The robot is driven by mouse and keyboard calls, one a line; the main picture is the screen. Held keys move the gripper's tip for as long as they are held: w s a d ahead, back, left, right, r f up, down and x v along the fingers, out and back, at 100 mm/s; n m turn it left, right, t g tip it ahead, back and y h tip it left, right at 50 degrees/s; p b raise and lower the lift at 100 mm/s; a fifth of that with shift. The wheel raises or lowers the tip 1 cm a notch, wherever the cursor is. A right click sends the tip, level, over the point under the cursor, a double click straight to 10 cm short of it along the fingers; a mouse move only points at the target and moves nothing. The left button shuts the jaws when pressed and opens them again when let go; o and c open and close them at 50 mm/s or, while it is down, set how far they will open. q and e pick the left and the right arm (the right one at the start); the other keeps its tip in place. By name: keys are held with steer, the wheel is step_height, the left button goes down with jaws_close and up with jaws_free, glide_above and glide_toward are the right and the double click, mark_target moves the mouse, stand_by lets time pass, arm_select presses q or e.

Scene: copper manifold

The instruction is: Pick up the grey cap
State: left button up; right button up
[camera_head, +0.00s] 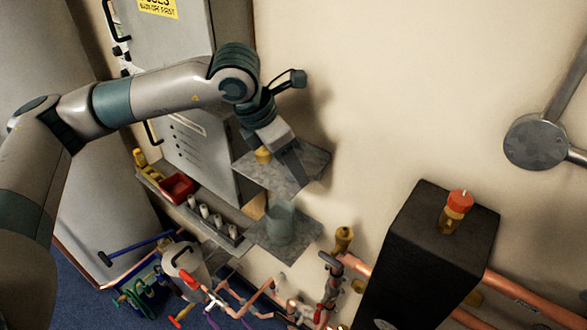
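My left arm comes in from the left, and its gripper (280,166) points down over the upper grey metal shelf plate (310,160). A small yellow-brass piece (263,155) shows right beside the gripper; I cannot tell whether it is touched or held. The gap between the fingers is not clear. I cannot pick out the grey cap for certain. Several small pale grey cylinders (204,211) stand in a row on a narrow rack, left of and below the gripper. A grey-green cylinder (280,223) stands on the lower plate (301,246). My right gripper is not in view.
A red bin (178,187) sits left on the ledge. A grey cabinet (190,140) stands behind. Copper pipes (372,272), valves and a large black box (425,260) with a red-topped brass valve (456,207) fill the lower right. The wall above the plates is bare.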

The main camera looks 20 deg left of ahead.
arm_select(q)
steer(key=c, duration=1)
steer(key=shift+o, duration=0.2)
steer(key=shift+r, duration=0.15)
steer(key=shift+r+b, duration=0.5)
steer(key=shift+b, duration=0.1)
step_height(320, 180, up, 2)
steer(key=shift+r+b, duration=0.1)
steer(key=shift+b, duration=0.8)
steer(key=s+d+r+b, duration=0.4)
steer(key=d+r, duration=0.3)
steer(key=d, duration=0.4)
steer(key=shift+r+b, duration=0.3)
steer(key=shift+b, duration=0.35)
steer(key=shift+f, duration=0.1)
